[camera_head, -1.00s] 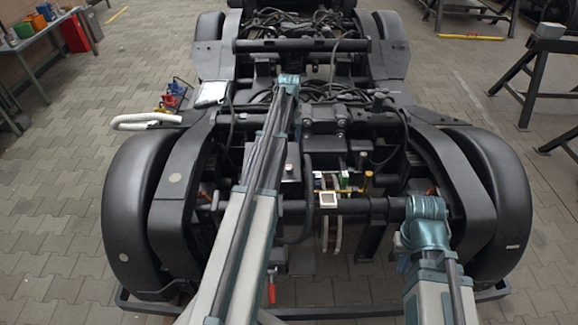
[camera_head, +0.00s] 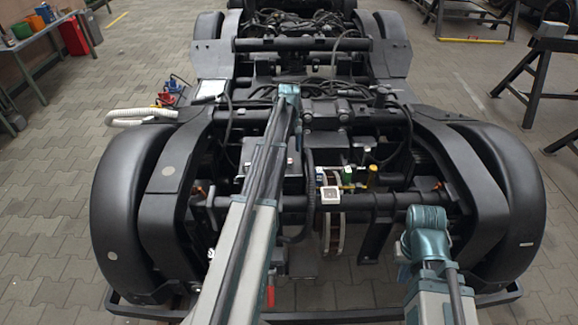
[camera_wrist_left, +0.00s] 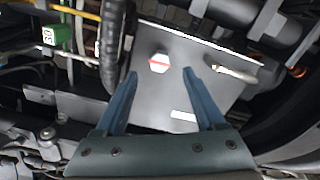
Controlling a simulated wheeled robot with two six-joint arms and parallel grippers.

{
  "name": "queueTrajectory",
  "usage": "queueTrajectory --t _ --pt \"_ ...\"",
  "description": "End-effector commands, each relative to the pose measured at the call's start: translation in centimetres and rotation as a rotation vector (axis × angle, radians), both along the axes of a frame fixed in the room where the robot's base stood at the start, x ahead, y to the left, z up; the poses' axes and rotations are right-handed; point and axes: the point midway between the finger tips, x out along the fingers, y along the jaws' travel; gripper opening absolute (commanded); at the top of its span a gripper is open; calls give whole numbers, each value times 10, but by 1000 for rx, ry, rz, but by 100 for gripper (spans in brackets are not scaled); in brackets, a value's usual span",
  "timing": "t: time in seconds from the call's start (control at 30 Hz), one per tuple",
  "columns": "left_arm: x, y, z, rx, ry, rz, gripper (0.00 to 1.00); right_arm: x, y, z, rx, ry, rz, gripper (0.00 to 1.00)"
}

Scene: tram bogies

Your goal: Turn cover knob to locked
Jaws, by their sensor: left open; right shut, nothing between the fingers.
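A grey cover plate (camera_wrist_left: 150,105) is in the left wrist view. It carries a pale six-sided knob (camera_wrist_left: 159,62) with a red line running across it at a slight tilt. My left gripper (camera_wrist_left: 160,74) is open, its two blue fingers pointing toward the knob, one on each side in the picture. The fingers look apart from the knob; I cannot tell the gap in depth. In the head view my left arm reaches over the bogie, and its gripper is hidden. My right arm shows at lower right, but its gripper is out of sight.
A metal handle (camera_wrist_left: 235,72) sits on the plate's right side, with a white label (camera_wrist_left: 183,115) below. The bogie's fenders (camera_head: 135,215) flank the frame.

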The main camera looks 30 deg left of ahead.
Motion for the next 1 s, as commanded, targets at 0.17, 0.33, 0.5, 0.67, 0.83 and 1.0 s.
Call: queueTrajectory --t 0.17,0.33,0.5,0.67,0.83,1.0 --pt "0 0 -33 0 0 0 72 0 0 -33 0 0 0 0" --pt "0 0 -50 0 0 0 72 0 0 -50 0 0 0 0" --pt "0 0 -54 0 0 0 72 0 0 -54 0 0 0 0" --pt "0 0 -53 0 0 0 72 0 0 -53 0 0 0 0" --pt "0 0 -53 0 0 0 52 0 0 -53 0 0 0 0" --pt "0 0 -53 0 0 0 21 0 0 -53 0 0 0 0"
